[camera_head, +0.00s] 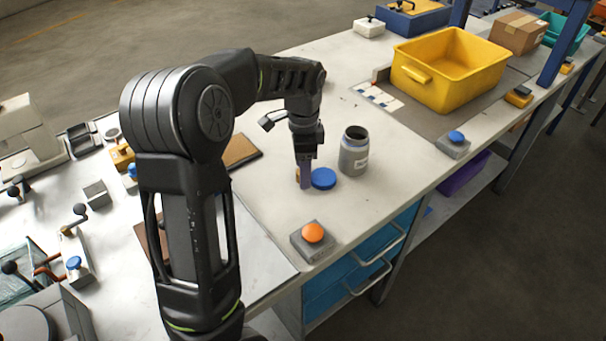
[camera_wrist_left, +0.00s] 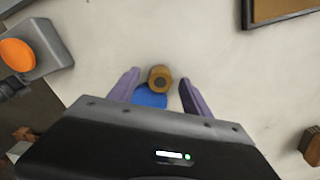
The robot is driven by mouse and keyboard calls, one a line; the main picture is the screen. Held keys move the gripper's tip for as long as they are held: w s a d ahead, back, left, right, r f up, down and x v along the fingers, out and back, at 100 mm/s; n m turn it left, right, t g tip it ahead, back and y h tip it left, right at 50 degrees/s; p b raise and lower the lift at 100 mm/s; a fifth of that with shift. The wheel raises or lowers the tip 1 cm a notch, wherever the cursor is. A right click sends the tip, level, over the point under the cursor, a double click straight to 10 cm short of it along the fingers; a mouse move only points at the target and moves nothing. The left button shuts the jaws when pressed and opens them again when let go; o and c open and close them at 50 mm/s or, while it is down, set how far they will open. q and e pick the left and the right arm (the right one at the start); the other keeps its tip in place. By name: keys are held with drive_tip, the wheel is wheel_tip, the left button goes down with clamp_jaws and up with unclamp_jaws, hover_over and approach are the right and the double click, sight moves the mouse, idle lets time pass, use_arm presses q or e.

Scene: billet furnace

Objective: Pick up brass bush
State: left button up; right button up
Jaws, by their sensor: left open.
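The brass bush (camera_wrist_left: 160,79) is a small brownish-gold ring with a dark centre, seen from above in the left wrist view. It lies between the two purple fingers of my left gripper (camera_wrist_left: 160,92), which is open with gaps on both sides of the bush. In the head view my left gripper (camera_head: 304,178) points down at the bench, and the bush is mostly hidden behind its fingers. A blue round lid (camera_head: 323,178) lies right beside the gripper and partly shows under the bush's near side in the wrist view. My right gripper is in neither view.
A grey jar (camera_head: 354,151) stands open just right of the lid. An orange push button (camera_head: 312,233) on a grey box is near the bench's front edge. A brown board (camera_head: 241,151) lies to the left. A yellow bin (camera_head: 449,68) stands farther back.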

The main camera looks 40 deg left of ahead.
use_arm(q)
drive_tip(key=shift+c, duration=0.4)
clamp_jaws()
idle(0.5)
